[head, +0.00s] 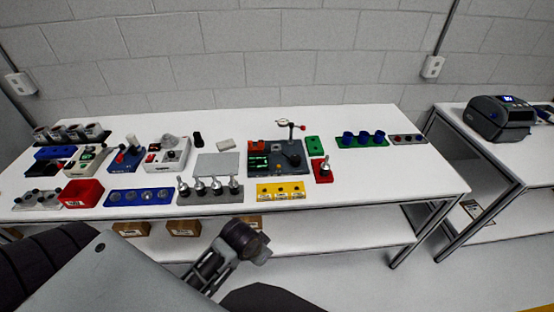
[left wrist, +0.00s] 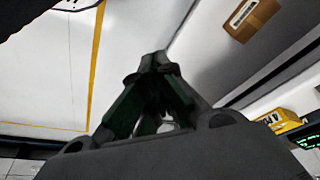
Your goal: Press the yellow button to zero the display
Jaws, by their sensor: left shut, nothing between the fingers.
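A dark station (head: 290,167) with small green-lit displays (head: 258,162) stands at the middle right of the white table. Green lit characters (left wrist: 306,141) also show at the lower right edge of the left wrist view. I cannot make out a yellow button; it is hidden or too small to tell. My left gripper (left wrist: 153,66) is shut and empty, with its fingertips together. Part of my left arm shows in front of the table in the head view, well apart from the station. My right gripper is not in view.
A yellow block (head: 281,191) lies in front of the station, and a grey holder with upright knobs (head: 210,192) stands left of it. A red stand (head: 322,170) is at its right. Cardboard boxes (head: 183,228) sit on the lower shelf.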

